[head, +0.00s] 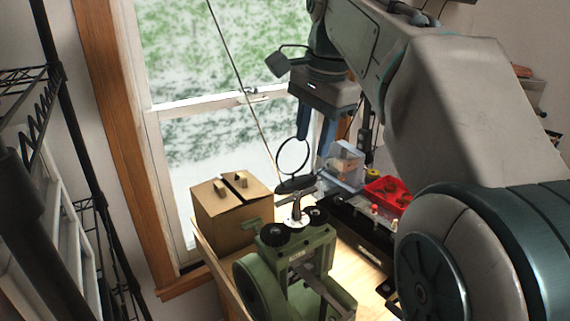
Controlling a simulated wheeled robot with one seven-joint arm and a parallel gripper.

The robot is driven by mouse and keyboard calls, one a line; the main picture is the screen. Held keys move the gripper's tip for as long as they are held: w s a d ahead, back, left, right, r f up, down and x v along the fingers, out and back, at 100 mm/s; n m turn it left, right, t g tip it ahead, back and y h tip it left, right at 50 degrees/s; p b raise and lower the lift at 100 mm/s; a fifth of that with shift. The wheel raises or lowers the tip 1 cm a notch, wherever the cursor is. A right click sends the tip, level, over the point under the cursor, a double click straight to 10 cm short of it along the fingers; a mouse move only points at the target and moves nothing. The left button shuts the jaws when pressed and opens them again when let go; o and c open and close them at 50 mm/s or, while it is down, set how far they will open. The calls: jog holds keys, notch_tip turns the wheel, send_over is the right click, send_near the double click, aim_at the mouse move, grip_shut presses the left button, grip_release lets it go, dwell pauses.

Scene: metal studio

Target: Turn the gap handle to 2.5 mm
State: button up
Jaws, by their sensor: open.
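The green rolling mill (300,258) stands on the bench at the lower middle of the head view. The gap handle (296,206) is a small upright grey lever on top of it, above a white dial (297,222) and between two black round knobs. The dial's marks are too small to read. My gripper (314,147) hangs above and slightly behind the handle, with its two blue fingers pointing down and spread apart. It is open and empty, clear of the handle.
A tan box (228,214) with slots on top stands left of the mill. A round-ringed stand (292,156) is behind the mill. A clear container (346,160), a red tray (374,190) and a long black case (362,236) lie to the right. Little bare bench (345,268) shows.

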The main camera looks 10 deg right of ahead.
aim_at(301, 192)
jog(key=shift+m, duration=0.3)
jog(key=w+f, duration=0.1)
jog(key=f, duration=0.3)
jog(key=w+f, duration=0.1)
jog(key=f, duration=0.3)
jog(key=w+a+f, duration=0.1)
jog(key=f, duration=0.3)
grip_shut()
